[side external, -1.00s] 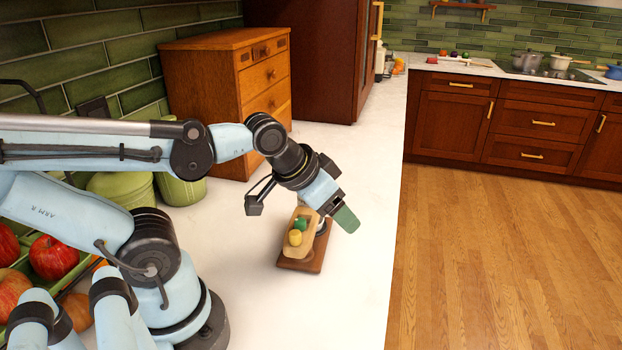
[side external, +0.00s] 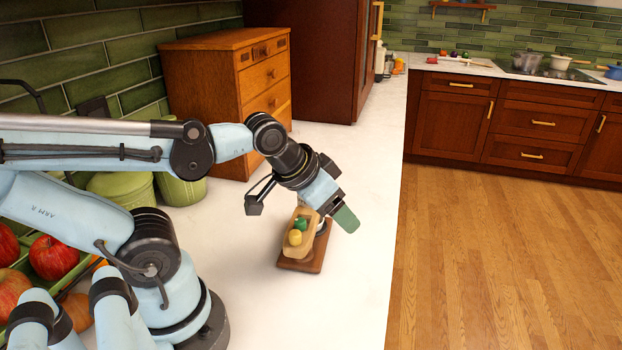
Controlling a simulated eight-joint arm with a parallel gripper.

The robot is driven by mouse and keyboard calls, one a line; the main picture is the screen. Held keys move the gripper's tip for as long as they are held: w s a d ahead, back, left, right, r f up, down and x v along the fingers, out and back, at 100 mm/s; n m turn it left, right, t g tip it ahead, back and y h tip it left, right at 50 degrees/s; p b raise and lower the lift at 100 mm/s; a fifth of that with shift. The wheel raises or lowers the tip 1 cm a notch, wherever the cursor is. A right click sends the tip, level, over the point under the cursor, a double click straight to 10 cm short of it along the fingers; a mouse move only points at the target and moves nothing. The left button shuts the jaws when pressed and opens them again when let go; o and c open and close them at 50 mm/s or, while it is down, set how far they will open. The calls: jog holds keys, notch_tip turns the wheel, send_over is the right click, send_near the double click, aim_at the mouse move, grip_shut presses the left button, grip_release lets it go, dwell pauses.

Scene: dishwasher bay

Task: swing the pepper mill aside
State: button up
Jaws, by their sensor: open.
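My gripper (side external: 335,210) hangs over the counter, tilted down to the right. One green-padded finger shows; the other is mostly hidden by the wrist, and the gripper is open. Just below and left of it, a dark brown wooden base (side external: 315,265) lies on the counter. A light wooden piece (side external: 293,253) stands on that base, with a green round part (side external: 300,224) and a yellow round part (side external: 295,238) on it. I cannot make out a pepper mill for certain. Something pale shows beside the wooden piece, partly hidden under the gripper; whether they touch is unclear.
A wooden drawer cabinet (side external: 225,105) stands behind, against the tiled wall. Green canisters (side external: 180,185) stand at the left, and red apples (side external: 52,257) sit in a green crate at lower left. The counter (side external: 365,150) is clear behind the gripper; its edge drops off at right.

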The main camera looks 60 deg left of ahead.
jog(key=shift+a+r, duration=0.15)
jog(key=c, duration=0.4)
jog(key=shift+o, duration=0.2)
notch_tip(320, 180, up, 7)
jog(key=n+g, duration=0.1)
jog(key=g, duration=0.6)
send_over(295, 232)
notch_tip(295, 232, down, 12)
jog(key=shift+r, duration=0.25)
jog(key=shift+c, duration=0.4)
grip_shut()
